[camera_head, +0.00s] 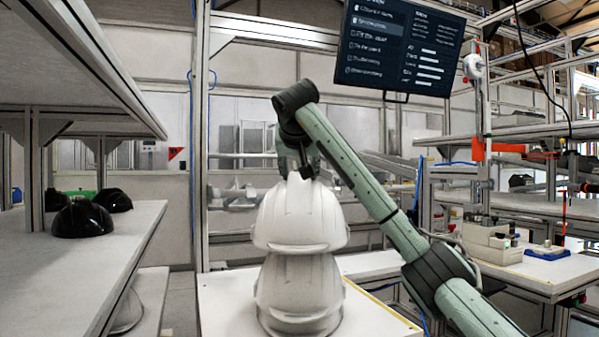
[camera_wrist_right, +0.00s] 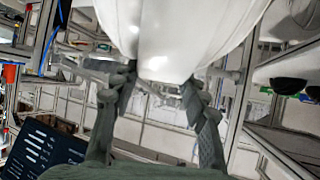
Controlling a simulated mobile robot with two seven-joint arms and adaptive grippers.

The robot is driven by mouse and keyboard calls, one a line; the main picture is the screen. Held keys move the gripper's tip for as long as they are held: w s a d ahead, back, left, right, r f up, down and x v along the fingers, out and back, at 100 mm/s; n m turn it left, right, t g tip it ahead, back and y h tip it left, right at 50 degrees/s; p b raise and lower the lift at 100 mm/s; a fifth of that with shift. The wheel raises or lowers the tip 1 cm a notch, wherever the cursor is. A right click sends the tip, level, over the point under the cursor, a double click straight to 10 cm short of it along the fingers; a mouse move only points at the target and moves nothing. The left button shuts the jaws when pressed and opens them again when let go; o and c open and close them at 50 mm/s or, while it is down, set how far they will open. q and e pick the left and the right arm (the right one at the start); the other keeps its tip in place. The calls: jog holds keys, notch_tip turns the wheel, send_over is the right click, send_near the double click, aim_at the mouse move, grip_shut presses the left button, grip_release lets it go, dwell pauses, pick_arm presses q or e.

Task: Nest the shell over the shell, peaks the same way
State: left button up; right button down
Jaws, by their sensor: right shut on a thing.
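A white helmet shell (camera_head: 300,220) hangs upright from my right gripper (camera_head: 305,173), which is shut on the top of it. In the right wrist view the two fingertips (camera_wrist_right: 160,82) press on the shell's crown ridge (camera_wrist_right: 168,35). Directly below, a white shell (camera_head: 299,285) stands on the white table (camera_head: 225,300). Its crown is hidden by the held shell's rim, so I cannot tell whether they touch. A second rim line shows low on it. Both shells seem to face roughly the same way, but the peaks are hard to make out. My left gripper is not in view.
Black shells (camera_head: 82,218) sit on the left shelf (camera_head: 60,270), and a pale shell (camera_head: 128,312) shows on its lower level. A workbench (camera_head: 540,270) with equipment stands at the right. A screen (camera_head: 403,45) hangs above. The table is bare left of the shells.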

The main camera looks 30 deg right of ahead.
aim_at(299, 194)
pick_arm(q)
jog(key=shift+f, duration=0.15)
pick_arm(e)
jog(key=shift+r, duration=0.1)
jog(key=shift+p, duration=0.5)
jog(key=shift+f, duration=0.7)
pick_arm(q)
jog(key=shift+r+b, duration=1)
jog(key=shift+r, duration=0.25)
pick_arm(e)
jog(key=shift+f, duration=2.15)
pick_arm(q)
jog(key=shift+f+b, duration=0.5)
pick_arm(e)
jog(key=shift+f, duration=1.65)
jog(key=c, duration=0.7)
grip_release()
jog(key=shift+c, duration=0.2)
jog(key=v, duration=1.2)
